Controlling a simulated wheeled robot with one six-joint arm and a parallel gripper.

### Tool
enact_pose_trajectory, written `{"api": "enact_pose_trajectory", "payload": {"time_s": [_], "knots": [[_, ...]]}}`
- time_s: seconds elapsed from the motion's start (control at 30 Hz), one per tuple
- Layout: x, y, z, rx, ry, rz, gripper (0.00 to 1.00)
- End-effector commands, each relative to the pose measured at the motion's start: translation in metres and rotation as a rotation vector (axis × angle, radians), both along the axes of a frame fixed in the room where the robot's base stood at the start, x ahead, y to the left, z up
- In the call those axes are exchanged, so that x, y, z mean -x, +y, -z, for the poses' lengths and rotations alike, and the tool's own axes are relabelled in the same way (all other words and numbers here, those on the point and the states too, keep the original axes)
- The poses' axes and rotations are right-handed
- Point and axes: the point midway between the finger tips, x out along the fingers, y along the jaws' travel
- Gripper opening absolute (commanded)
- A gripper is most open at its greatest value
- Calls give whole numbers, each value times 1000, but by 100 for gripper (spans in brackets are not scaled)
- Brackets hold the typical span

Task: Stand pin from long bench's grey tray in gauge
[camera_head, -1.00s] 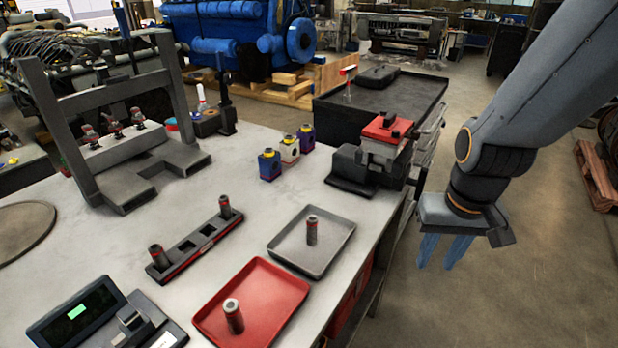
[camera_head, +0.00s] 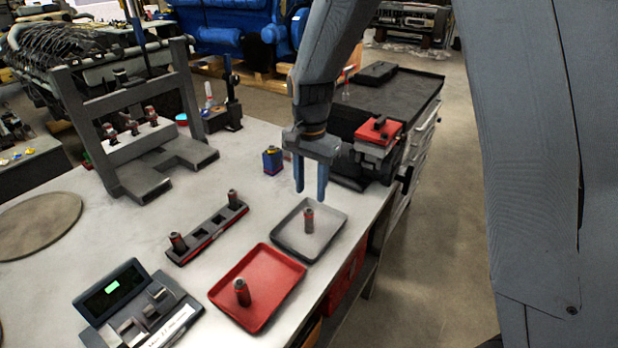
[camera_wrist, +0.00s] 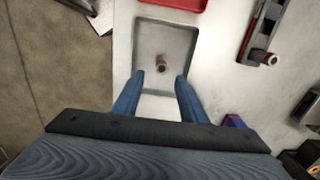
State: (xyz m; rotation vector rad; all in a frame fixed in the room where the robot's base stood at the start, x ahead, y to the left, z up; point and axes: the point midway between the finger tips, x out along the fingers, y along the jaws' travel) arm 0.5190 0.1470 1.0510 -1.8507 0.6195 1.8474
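A dark pin with red bands (camera_head: 308,220) stands upright in the grey tray (camera_head: 331,240) on the long bench; it also shows in the wrist view (camera_wrist: 162,62). My gripper (camera_head: 311,192) is open and empty, above the tray's far end and apart from the pin. In the wrist view the blue fingers (camera_wrist: 160,85) are spread, with the pin beyond their tips. Which fixture is the gauge is not certain: a dark display unit with metal blocks (camera_head: 140,305) sits at the bench's front left, and a black and red slotted holder (camera_head: 208,234) with two pins lies behind it.
A red tray (camera_head: 262,272) with another pin (camera_head: 242,292) is in front of the grey tray. A grey press frame (camera_head: 130,130) stands at the back left. A blue block (camera_head: 272,160) and a red-topped vise (camera_head: 377,130) are near my gripper.

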Motion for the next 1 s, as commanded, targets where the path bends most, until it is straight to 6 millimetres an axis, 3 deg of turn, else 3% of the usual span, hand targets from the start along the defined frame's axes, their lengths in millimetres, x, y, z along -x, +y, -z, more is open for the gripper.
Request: {"api": "enact_pose_trajectory", "payload": {"time_s": [0.27,1.0], "knots": [[-3,4,10,0,3,17,39],[-2,4,83,1,3,15,39]]}}
